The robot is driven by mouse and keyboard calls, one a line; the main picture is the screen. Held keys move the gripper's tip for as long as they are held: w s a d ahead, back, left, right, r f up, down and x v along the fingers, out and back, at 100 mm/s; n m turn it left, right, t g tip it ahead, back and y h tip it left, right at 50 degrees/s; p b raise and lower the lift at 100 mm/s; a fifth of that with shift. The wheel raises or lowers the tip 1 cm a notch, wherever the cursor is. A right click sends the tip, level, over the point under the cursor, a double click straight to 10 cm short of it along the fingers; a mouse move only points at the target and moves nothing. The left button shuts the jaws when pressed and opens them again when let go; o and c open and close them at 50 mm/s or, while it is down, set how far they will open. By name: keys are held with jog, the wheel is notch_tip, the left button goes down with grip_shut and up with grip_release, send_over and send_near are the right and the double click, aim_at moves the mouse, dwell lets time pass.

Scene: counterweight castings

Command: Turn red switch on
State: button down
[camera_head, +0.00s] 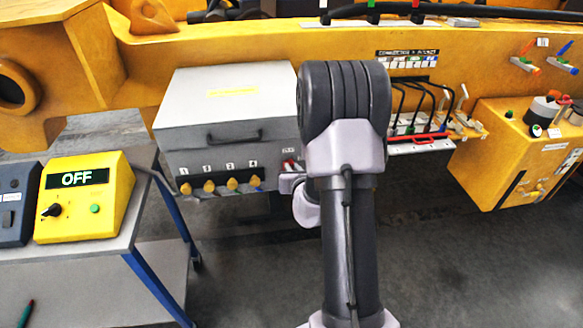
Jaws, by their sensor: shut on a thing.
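The red switch (289,166) is a small red part at the lower right of the front of a grey metal box (230,115). It is partly hidden by my arm. My gripper (291,177) shows only as a small pale part at the switch, just left of my arm. It is shut on the red switch. The fingertips are too small and too covered to make out, and I cannot tell the switch's position.
Several yellow knobs (208,186) line the box's lower front, left of the switch. A yellow control box (85,197) reading OFF stands on a cart (120,238) at left. Levers and cables (425,110) and a yellow cabinet (515,150) are at right. The floor at right is clear.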

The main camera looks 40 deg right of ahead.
jog(key=shift+s+d+f+m+t+y+p, duration=0.35)
jog(key=shift+m+t+y, duration=0.5)
jog(key=shift+m, duration=1.2)
jog(key=shift+s+d+f+m+t+y+p, duration=0.1)
jog(key=shift+d+f+m+t+y, duration=0.35)
jog(key=shift+m+t, duration=1.2)
jog(key=shift+s+d+f+m+t+y+p, duration=0.15)
jog(key=shift+d+f+m+t+y+p, duration=0.3)
jog(key=shift+m, duration=2.05)
jog(key=shift+a, duration=0.15)
jog(key=c, duration=1.4)
grip_release()
jog(key=shift+w+f, duration=0.1)
jog(key=shift+c, duration=0.2)
